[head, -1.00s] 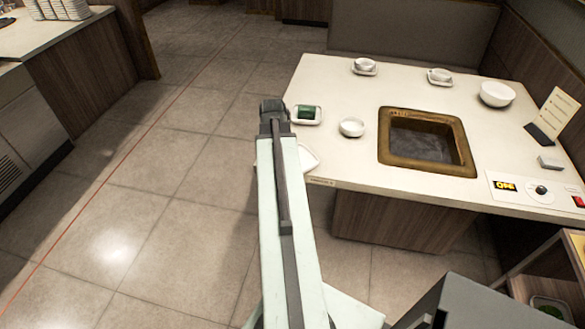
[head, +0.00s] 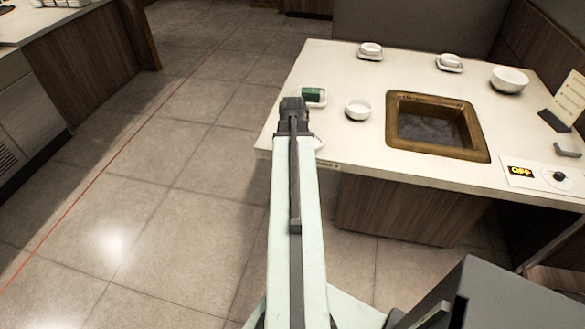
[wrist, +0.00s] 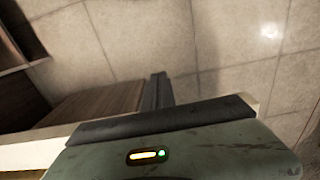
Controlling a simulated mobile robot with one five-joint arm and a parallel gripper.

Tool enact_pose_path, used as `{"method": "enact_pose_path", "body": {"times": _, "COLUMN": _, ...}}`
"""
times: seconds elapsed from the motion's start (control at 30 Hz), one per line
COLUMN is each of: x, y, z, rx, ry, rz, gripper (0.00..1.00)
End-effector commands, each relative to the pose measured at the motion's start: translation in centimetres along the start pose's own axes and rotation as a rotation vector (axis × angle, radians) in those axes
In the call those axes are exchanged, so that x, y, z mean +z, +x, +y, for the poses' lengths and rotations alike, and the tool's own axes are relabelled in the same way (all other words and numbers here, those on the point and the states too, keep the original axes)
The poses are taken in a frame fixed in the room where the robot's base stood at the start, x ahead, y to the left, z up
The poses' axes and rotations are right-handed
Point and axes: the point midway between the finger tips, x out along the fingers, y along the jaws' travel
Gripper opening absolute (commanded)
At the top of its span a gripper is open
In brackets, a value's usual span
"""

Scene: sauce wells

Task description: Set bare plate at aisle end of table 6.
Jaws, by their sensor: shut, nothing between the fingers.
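The table (head: 300,158) has a pale top, and its near left corner lies beside the aisle floor. A white plate (head: 319,142) shows only as a sliver at that end, mostly hidden behind my arm; I cannot tell whether it is bare. My gripper (head: 292,104) appears over the table's left end in the head view, with its fingertips hard to make out. In the wrist view my gripper (wrist: 158,90) is shut and empty, with dark fingers together past the table edge, above the floor. No plate shows in the wrist view.
A white dish with a green item (head: 312,96) and a small white bowl (head: 358,109) sit near my gripper. A brown-framed well (head: 437,125) is set into the tabletop. Two stacked cups and saucers and a larger bowl (head: 509,79) stand farther back. The aisle floor at left is clear.

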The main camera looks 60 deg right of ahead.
Motion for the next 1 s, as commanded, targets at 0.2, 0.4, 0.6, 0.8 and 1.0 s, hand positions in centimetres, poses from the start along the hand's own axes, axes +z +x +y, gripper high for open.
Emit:
{"method": "enact_pose_path", "body": {"times": 0.2, "x": -3.9, "y": -0.3, "z": 0.0, "rx": 0.0, "ry": 0.001, "rz": 0.0, "gripper": 0.0}}
{"method": "enact_pose_path", "body": {"times": 0.4, "x": -4.0, "y": -0.3, "z": 0.0, "rx": 0.0, "ry": 0.001, "rz": 0.0, "gripper": 0.0}}
{"method": "enact_pose_path", "body": {"times": 0.6, "x": -4.3, "y": -0.3, "z": 0.1, "rx": 0.0, "ry": 0.001, "rz": 0.0, "gripper": 0.0}}
{"method": "enact_pose_path", "body": {"times": 0.8, "x": -7.4, "y": -0.3, "z": 0.0, "rx": 0.0, "ry": 0.003, "rz": 0.0, "gripper": 0.0}}
{"method": "enact_pose_path", "body": {"times": 1.0, "x": -9.6, "y": -0.3, "z": 0.1, "rx": 0.0, "ry": 0.001, "rz": 0.0, "gripper": 0.0}}
